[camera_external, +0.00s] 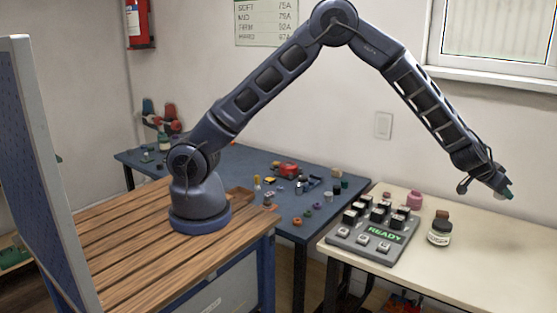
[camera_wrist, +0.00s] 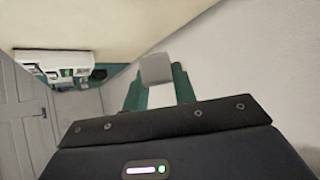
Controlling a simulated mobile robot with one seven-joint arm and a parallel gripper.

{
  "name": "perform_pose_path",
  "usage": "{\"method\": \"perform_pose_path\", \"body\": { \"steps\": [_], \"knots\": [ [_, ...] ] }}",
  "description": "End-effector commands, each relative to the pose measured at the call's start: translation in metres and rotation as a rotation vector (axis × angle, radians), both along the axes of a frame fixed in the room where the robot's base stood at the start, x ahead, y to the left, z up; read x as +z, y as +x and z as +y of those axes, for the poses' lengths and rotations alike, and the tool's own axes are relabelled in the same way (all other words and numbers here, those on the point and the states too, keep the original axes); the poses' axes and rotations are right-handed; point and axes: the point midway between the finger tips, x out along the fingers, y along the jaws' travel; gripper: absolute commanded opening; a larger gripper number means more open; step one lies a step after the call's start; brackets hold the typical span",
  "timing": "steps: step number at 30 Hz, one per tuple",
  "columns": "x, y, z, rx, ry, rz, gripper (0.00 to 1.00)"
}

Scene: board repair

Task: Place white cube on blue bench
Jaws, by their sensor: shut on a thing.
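In the external view the cube is too small to make out clearly. The blue bench (camera_external: 228,163) stands at the back, left of the cream table and far from my gripper. Its top holds many small items.
The cream table (camera_external: 480,262) carries a grey board (camera_external: 365,243) with black and white keys and a "READY" display. A wooden slatted table (camera_external: 140,240) is at the front left.

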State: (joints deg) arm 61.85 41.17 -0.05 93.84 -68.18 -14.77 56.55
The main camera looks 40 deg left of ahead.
Motion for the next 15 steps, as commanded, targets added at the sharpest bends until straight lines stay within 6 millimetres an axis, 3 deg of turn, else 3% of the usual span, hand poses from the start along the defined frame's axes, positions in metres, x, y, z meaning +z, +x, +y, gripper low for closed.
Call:
{"method": "perform_pose_path", "body": {
  "steps": [5,15],
  "knots": [
    [-0.006,-0.007,-0.006,-0.008,0.002,0.002,0.02],
    [-0.075,-0.006,-0.006,-0.009,0.004,0.003,0.02]
  ]
}}
